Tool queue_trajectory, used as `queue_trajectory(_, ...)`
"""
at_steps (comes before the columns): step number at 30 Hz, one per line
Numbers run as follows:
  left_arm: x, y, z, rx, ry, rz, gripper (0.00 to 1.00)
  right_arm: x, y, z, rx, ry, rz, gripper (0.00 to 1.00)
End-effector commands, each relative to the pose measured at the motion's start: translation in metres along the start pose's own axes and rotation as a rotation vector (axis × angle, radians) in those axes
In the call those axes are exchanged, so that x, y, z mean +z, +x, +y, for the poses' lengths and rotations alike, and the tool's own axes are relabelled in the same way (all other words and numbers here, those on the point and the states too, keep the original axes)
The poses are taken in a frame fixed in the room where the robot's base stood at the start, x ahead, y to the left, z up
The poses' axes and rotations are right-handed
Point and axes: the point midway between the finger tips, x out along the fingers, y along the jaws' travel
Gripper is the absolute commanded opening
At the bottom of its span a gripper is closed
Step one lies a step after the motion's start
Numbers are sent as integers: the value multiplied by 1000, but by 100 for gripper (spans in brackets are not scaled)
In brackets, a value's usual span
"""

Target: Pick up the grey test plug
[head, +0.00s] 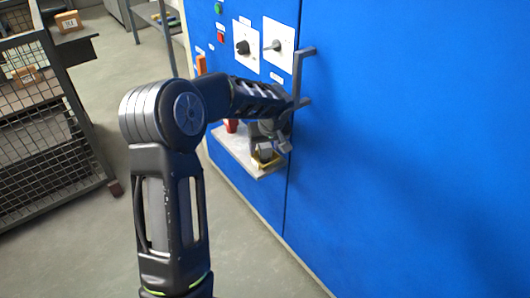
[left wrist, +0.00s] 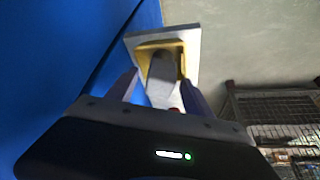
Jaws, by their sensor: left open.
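The grey test plug (left wrist: 161,70) stands in a yellow holder (left wrist: 181,45) on a pale shelf (left wrist: 192,34) in the left wrist view. In the head view the plug (head: 264,153) shows just below my left gripper (head: 269,145), in the yellow holder on the shelf. My left gripper (left wrist: 158,88) is open, with one finger on each side of the plug's near end in the left wrist view. I cannot tell whether the fingers touch it. The arm hides part of the shelf in the head view. My right gripper is not in view.
A blue cabinet (head: 410,130) with a grey handle (head: 299,75) and rotary switches (head: 243,47) stands right beside the gripper. A red object (head: 231,126) sits on the shelf behind my arm. A mesh cage (head: 40,130) stands at left, with open floor between.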

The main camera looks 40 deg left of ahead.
Motion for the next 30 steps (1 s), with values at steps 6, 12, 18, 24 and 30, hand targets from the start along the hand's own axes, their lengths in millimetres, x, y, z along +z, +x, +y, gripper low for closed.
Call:
queue_trajectory(6, 0, 4, 0, 1, 0, 1, 60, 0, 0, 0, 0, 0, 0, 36)
queue_trajectory(12, 0, 4, 0, 1, 0, 1, 60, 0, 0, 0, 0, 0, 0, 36)
queue_trajectory(18, 0, 4, 0, 1, 0, 1, 60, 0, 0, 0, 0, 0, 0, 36)
queue_trajectory(24, 0, 4, 0, 1, 0, 1, 48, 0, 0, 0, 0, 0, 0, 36)
queue_trajectory(30, 0, 4, 0, 1, 0, 1, 31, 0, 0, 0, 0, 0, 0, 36)
